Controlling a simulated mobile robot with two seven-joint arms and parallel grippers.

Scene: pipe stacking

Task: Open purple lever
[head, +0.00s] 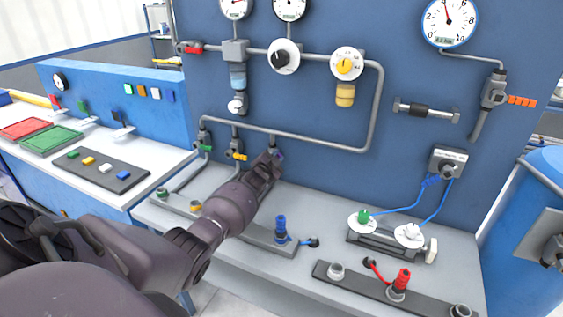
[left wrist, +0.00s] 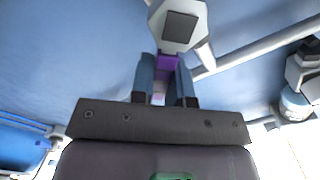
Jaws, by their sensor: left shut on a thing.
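The purple lever (head: 281,155) sits low on the blue wall panel, on the valve at the right end of a row of valves. My left gripper (head: 271,162) reaches up to it from the lower left and hides most of the valve. In the left wrist view, the purple lever (left wrist: 167,62) lies between the two fingers of my left gripper (left wrist: 165,80), below a grey hexagonal valve body (left wrist: 180,27). The fingers are shut on the lever. My right gripper is not in view.
A green-handled valve (head: 206,148) and a yellow-handled valve (head: 239,156) stand left of the gripper. A grey pipe (head: 320,143) runs just above. A blue fitting (head: 281,230) stands on the bench below. Gauges (head: 448,20) and dials (head: 284,56) are higher on the panel.

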